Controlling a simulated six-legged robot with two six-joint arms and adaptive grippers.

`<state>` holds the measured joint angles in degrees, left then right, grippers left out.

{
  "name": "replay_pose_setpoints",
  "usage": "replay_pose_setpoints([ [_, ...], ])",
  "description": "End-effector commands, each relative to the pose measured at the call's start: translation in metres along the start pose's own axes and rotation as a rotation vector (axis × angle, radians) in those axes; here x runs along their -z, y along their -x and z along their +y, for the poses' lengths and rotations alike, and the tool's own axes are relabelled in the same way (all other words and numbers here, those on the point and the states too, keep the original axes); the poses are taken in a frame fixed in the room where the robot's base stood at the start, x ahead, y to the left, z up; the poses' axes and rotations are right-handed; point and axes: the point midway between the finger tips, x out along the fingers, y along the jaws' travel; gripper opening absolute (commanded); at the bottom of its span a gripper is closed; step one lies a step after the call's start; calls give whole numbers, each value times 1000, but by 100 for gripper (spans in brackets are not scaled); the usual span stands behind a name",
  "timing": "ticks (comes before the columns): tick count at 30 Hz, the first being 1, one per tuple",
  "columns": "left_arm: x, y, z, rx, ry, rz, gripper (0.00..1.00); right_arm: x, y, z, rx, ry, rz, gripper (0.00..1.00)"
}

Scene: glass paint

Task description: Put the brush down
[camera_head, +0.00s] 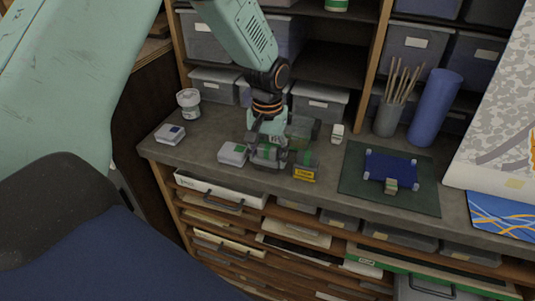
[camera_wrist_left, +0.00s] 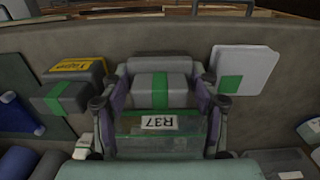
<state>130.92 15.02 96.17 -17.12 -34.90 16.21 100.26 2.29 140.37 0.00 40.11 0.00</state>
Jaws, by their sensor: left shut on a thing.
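My left gripper (camera_head: 268,155) points down at the middle of the worktop. It is shut on a grey block with a green stripe; the block shows between its fingers in the left wrist view (camera_wrist_left: 161,91). The block is low, at about worktop height; I cannot tell whether it touches the surface. A greenish see-through part with an R37 label (camera_wrist_left: 158,123) shows just below the block in that view. No brush is clearly recognisable in my grip. Thin wooden sticks, maybe brush handles (camera_head: 402,80), stand in a grey cup (camera_head: 388,118). My right gripper is not in view.
A grey block with a yellow label (camera_head: 305,167) sits close right of the gripper, a white-topped box (camera_head: 233,153) close left. A dark green mat (camera_head: 355,185) carries a blue plate (camera_head: 390,165). A white jar (camera_head: 188,102) and a blue roll (camera_head: 434,105) stand behind.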

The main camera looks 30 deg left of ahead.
Motion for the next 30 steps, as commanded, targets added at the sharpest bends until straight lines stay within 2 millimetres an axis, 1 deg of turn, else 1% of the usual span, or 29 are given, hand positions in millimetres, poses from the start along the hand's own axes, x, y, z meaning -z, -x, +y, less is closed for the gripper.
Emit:
replay_pose_setpoints([
  [5, 0, -4, 0, 0, 0, -1, 32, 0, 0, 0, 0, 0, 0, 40],
  [6, 0, -4, 0, 0, 0, -1, 62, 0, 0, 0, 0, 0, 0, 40],
  [14, 0, -4, 0, 0, 0, -1, 84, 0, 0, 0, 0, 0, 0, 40],
  [24, 0, -2, 0, 0, 0, 0, 84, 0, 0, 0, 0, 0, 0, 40],
  [26, 0, 2, 0, 0, 0, 1, 84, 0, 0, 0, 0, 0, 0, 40],
  [29, 1, 15, 0, -1, 0, 3, 84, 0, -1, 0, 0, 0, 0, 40],
  [30, 1, 22, 0, -1, 0, 4, 84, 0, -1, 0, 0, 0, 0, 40],
])
